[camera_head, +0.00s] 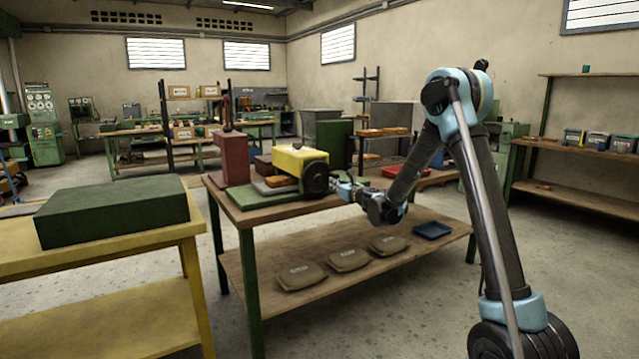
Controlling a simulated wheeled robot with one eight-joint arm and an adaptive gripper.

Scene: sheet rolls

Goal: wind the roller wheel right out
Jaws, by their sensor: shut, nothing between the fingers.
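A yellow sheet-roll machine (290,158) stands on a green base (258,197) on the middle workbench. A dark round roller wheel (316,178) is on the machine's right side. My gripper (338,184) is at the right edge of the wheel, with my arm reaching in from the right. It is shut with nothing held. The fingertips are small and dark here, so I cannot tell whether they touch the wheel or its handle.
A red machine (229,158) stands left of the yellow one. A red tray (398,172) lies on the bench behind my arm. Several tan sacks (348,260) and a blue tray (433,230) are on the lower shelf. A yellow table (95,238) with a green block (115,212) stands at left.

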